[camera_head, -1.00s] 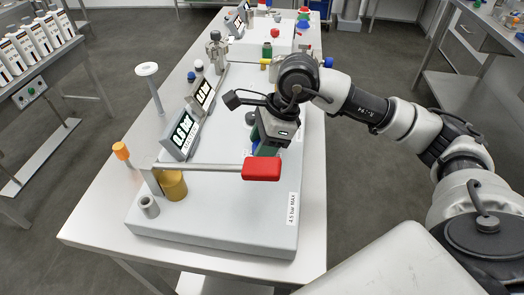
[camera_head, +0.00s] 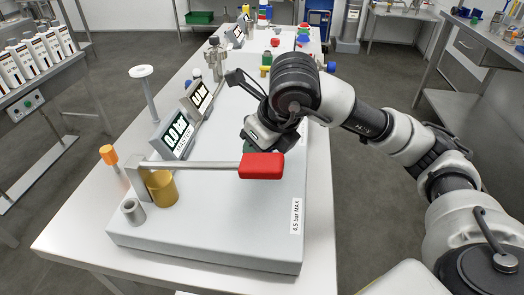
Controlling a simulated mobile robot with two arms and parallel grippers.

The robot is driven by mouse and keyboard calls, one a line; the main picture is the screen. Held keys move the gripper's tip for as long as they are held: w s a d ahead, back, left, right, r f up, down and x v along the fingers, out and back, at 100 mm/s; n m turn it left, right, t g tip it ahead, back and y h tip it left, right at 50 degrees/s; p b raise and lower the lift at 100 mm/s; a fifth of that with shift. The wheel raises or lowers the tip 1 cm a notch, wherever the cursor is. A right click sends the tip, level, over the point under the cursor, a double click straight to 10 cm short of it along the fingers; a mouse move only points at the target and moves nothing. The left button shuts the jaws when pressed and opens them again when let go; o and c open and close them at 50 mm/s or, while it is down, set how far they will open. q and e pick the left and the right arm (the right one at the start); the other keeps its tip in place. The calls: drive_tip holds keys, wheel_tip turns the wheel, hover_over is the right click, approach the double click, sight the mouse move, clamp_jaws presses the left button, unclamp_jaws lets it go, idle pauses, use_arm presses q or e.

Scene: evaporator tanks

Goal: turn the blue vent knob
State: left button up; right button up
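A small blue knob (camera_head: 330,67) shows just right of my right arm's wrist, at the right side of the bench equipment. Another small blue part (camera_head: 187,85) stands at the left, behind the displays. I cannot tell which is the vent knob. My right gripper (camera_head: 254,140) comes in from the right and hangs over the pale grey tank panel (camera_head: 210,215), behind the red lever handle. Its fingertips are hidden by its own body and the handle, so its opening cannot be seen. My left gripper is not in view.
The red-handled lever (camera_head: 262,166) spans the panel's front above a brass cylinder (camera_head: 161,189). Two lit displays (camera_head: 175,135) and a white-topped post (camera_head: 141,72) stand left. Further units with coloured knobs line the table behind. Floor is open on the right.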

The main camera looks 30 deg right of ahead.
drive_tip(key=shift+m+h+b, duration=0.35)
drive_tip(key=shift+m+h, duration=0.05)
drive_tip(key=shift+m, duration=0.6)
drive_tip(key=shift+m+h, duration=0.3)
drive_tip(key=shift+m, duration=0.6)
drive_tip(key=shift+r+m, duration=0.1)
drive_tip(key=shift+m, duration=0.4)
drive_tip(key=shift+m+h, duration=0.4)
drive_tip(key=shift+m, duration=0.1)
drive_tip(key=shift+r+m, duration=0.1)
drive_tip(key=shift+m, duration=0.3)
drive_tip(key=shift+m+h+p, duration=0.3)
drive_tip(key=shift+m+p, duration=0.1)
drive_tip(key=shift+p, duration=0.05)
drive_tip(key=m+h+p, duration=0.1)
drive_tip(key=m+p, duration=0.1)
drive_tip(key=m, duration=0.1)
drive_tip(key=shift+r+g+p, duration=0.1)
drive_tip(key=shift+g+p, duration=0.2)
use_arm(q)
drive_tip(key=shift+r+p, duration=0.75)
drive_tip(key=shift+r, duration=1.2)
use_arm(e)
drive_tip(key=shift+m+g+h, duration=0.3)
drive_tip(key=shift+m+h, duration=0.1)
drive_tip(key=shift+m, duration=0.7)
drive_tip(key=shift+f, duration=0.25)
